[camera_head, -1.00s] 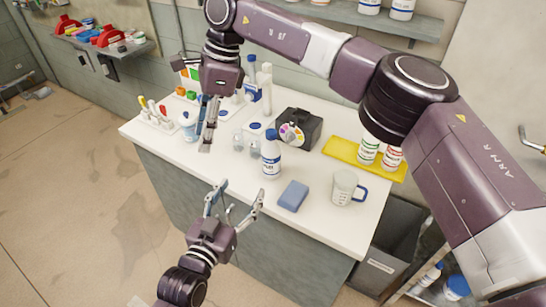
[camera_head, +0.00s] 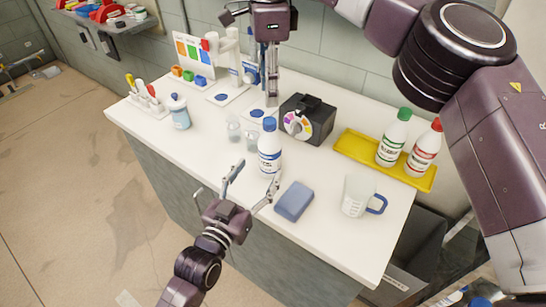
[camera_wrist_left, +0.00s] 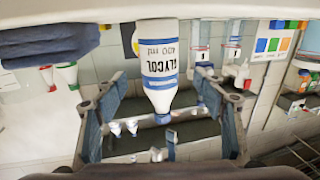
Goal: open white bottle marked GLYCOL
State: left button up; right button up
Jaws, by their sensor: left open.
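The white GLYCOL bottle (camera_head: 269,158) has a blue cap (camera_head: 269,124) and stands upright near the front of the white table. In the left wrist view, the bottle (camera_wrist_left: 160,65) appears upside down, with GLYCOL on its label. It shows between the spread fingers of my left gripper (camera_wrist_left: 162,120). In the head view my left gripper (camera_head: 254,181) is open and empty, just in front of the bottle. The cap is on the bottle. My right gripper (camera_head: 272,90) is behind the bottle, seen edge-on, so its opening is unclear.
A yellow tray (camera_head: 354,147) holds green-capped and red-capped bottles.

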aim_at(265, 161)
pick_arm(q)
jog(key=x, duration=0.7)
jog(key=shift+w+d, duration=0.2)
jog(key=shift+w, duration=0.15)
jog(key=shift+s+r, duration=0.1)
jog(key=shift+c, duration=1.1)
grip_shut()
